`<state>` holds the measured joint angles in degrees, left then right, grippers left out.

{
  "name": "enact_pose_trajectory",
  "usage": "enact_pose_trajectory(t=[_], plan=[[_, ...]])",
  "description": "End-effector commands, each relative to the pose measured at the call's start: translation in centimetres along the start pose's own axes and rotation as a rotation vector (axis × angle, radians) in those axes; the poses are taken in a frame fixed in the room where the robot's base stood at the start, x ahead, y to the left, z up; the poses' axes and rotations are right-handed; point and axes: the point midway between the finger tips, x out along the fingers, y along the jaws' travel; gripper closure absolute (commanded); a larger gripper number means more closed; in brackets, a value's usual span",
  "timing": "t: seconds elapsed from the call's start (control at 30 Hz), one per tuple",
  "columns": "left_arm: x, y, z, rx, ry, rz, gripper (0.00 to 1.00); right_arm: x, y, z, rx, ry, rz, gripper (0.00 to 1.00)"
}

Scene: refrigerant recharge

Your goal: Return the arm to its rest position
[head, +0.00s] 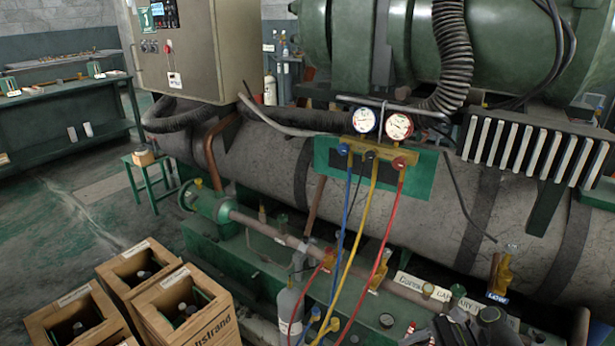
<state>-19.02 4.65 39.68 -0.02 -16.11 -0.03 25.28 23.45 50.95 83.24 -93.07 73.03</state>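A dark, jointed shape that looks like my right gripper (480,328) shows at the bottom edge, right of the middle in the head view. It is partly cut off by the frame, and its fingers cannot be made out clearly. It is in front of the green base of the machine, near a white label plate (425,290). My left gripper is not in view. A gauge manifold with two round dials (382,122) hangs on a green plate (418,178). Blue, yellow and red hoses (366,235) run down from it. A grey cylinder (290,308) stands below.
A large grey horizontal vessel (270,155) fills the middle. A control cabinet (190,50) and a green stool (148,175) are at the left. Open floor (60,220) lies left of the machine.

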Motion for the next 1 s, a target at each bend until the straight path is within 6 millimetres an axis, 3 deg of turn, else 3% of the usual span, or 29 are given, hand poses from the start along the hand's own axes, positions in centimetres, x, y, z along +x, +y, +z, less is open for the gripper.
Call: enact_pose_trajectory(t=[0.27,0.37,0.47,0.6,0.7,0.8,0.9,1.0], plan=[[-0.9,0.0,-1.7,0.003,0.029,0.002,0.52,2.8,3.8,-7.4,-0.043,0.195,-0.044,0.48],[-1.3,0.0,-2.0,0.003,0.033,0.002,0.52,3.9,6.3,-10.9,-0.081,0.3,-0.044,0.48],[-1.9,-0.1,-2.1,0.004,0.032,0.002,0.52,5.0,10.1,-15.2,-0.146,0.435,-0.019,0.48],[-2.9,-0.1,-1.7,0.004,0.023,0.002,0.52,6.4,18.4,-21.7,-0.318,0.672,0.094,0.48],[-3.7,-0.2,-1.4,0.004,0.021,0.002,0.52,6.9,25.0,-25.2,-0.493,0.822,0.23,0.48],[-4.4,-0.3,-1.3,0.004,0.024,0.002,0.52,7.3,31.6,-27.2,-0.7,0.928,0.394,0.48],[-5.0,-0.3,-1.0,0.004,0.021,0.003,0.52,7.8,37.2,-27.8,-0.916,0.983,0.557,0.48],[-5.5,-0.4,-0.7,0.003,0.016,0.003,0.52,8.6,41.3,-27.6,-1.107,0.996,0.685,0.48]])
